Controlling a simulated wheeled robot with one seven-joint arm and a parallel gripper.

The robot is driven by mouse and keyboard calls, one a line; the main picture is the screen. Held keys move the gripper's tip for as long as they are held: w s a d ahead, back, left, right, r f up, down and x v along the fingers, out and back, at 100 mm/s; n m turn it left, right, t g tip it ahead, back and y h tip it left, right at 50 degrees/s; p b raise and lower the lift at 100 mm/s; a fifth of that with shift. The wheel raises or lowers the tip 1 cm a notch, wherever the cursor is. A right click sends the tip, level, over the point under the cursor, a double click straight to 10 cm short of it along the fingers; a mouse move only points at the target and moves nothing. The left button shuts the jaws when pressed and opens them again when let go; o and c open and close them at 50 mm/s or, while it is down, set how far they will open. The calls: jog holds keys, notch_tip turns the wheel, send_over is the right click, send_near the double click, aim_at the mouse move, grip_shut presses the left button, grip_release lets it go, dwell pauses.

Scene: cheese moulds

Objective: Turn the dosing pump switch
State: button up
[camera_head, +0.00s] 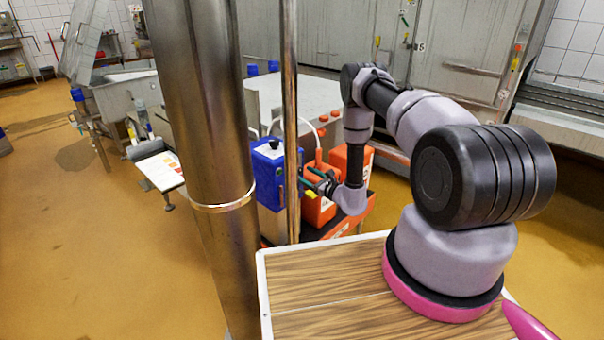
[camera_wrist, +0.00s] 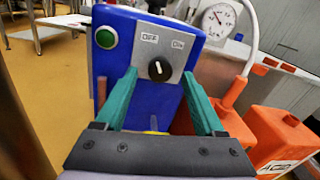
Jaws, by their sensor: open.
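The dosing pump is a blue box (camera_head: 268,172) beside the orange containers in the head view. In the wrist view the blue pump (camera_wrist: 125,75) fills the middle. Its grey plate carries a round black switch knob (camera_wrist: 160,68) with a white mark pointing roughly straight up, between the labels OFF on the left and ON on the right. A green button (camera_wrist: 106,37) sits left of the plate. My gripper (camera_wrist: 160,88) is open, with its two green fingers on either side of the knob and nothing between them. Whether the fingertips touch the plate I cannot tell. My gripper (camera_head: 312,182) also shows in the head view.
Orange containers (camera_head: 318,208) stand right of the pump, close to my gripper; one labelled container (camera_wrist: 285,140) shows in the wrist view. A round gauge (camera_wrist: 218,20) is behind. A vertical steel post (camera_head: 290,120) crosses in front of the pump. Open floor (camera_head: 90,240) lies left.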

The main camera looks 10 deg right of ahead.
jog(key=shift+x, duration=1.15)
grip_shut()
